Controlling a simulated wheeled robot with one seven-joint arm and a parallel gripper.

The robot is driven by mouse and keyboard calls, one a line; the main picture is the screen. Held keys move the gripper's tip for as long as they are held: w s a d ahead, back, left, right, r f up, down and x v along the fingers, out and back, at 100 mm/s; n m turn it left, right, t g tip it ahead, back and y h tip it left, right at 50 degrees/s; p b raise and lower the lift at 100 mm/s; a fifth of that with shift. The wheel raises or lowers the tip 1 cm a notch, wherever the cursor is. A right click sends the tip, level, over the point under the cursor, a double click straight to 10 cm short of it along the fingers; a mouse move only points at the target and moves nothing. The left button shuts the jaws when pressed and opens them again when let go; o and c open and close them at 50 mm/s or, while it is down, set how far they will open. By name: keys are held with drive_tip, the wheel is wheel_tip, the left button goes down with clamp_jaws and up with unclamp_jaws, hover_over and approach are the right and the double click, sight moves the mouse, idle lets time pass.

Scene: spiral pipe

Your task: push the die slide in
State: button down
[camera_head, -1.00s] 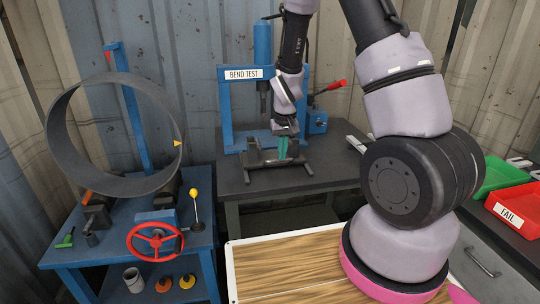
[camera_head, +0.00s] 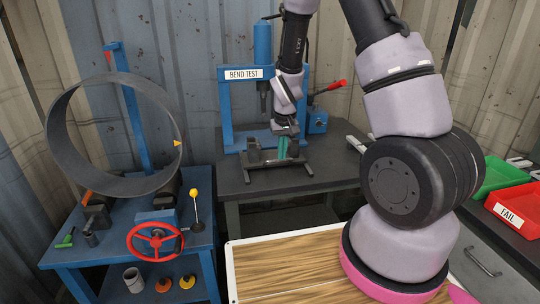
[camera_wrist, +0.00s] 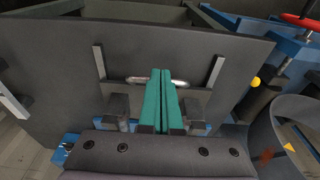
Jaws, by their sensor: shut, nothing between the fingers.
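The blue bend test press (camera_head: 229,110) stands on a dark bench against the back wall. The dark die slide (camera_head: 262,158) sits low at the front of the press, between dark rails (camera_head: 307,170). My gripper (camera_head: 283,152) points down at it, its teal fingers shut and empty. In the wrist view the shut fingers (camera_wrist: 160,76) reach a silver bar (camera_wrist: 179,83), which shows on both sides of them. Whether they touch it is unclear. Dark blocks (camera_wrist: 116,107) stand beside the fingers. My gripper and wrist hide part of the slide and press.
A red-tipped lever (camera_head: 336,85) sticks out right of the press. On the left, a blue stand with a red handwheel (camera_head: 155,241) carries a large dark ring (camera_head: 56,150). Green (camera_head: 497,177) and red (camera_head: 519,208) bins lie at right. The front bench right of the slide is clear.

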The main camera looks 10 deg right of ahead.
idle(0.3)
drive_tip(key=shift+f, duration=2.65)
drive_tip(key=shift+w, duration=10.75)
wheel_tip(320, 180, up, 7)
drive_tip(key=s, duration=0.1)
drive_tip(key=shift+s, duration=0.2)
